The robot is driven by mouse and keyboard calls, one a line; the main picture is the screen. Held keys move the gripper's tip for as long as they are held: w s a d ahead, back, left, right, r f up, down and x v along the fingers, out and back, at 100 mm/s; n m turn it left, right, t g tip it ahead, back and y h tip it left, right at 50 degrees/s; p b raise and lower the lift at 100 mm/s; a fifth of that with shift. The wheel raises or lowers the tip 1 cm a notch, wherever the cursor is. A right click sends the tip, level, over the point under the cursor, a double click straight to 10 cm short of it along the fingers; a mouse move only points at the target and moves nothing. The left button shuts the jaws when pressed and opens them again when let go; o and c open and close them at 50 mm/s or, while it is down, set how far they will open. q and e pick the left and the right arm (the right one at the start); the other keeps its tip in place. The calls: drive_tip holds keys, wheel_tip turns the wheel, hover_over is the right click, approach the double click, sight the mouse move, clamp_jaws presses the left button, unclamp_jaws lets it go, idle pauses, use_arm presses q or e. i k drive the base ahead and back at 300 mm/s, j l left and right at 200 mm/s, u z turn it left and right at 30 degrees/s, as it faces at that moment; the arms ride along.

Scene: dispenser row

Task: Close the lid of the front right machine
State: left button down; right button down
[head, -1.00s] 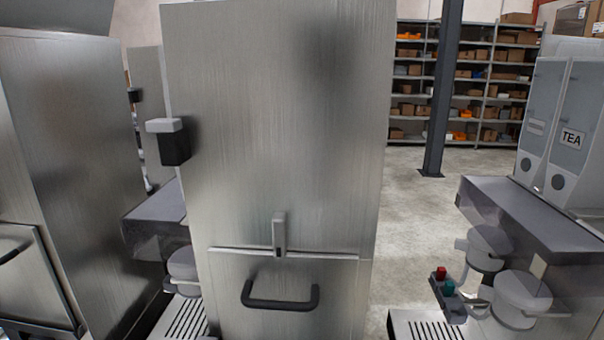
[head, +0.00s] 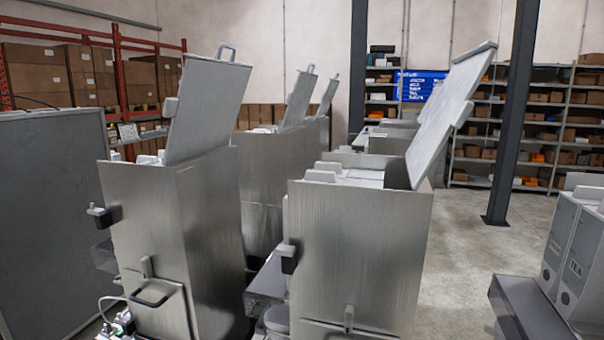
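The front right machine (head: 355,235) is a tall brushed-steel cabinet right of centre in the head view. Its pale grey lid (head: 438,135) stands open, tilted up and to the right from the right side of the top. A second panel seems to overlap the lid's upper end; I cannot tell whether it belongs to it. White parts (head: 345,173) show in the open top. A dark latch block (head: 288,258) sits on the left side. Neither of my grippers is in view.
A similar steel machine (head: 180,235) with a raised lid (head: 207,108) stands at left. More open-lidded machines stand behind (head: 262,175). Grey dispensers (head: 575,250) stand at the right edge. Bare floor (head: 465,240) lies right of the front right machine, with a dark post (head: 510,130) farther back.

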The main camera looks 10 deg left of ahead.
sight(205, 111)
drive_tip(key=u, duration=0.8)
drive_tip(key=i+l, duration=0.05)
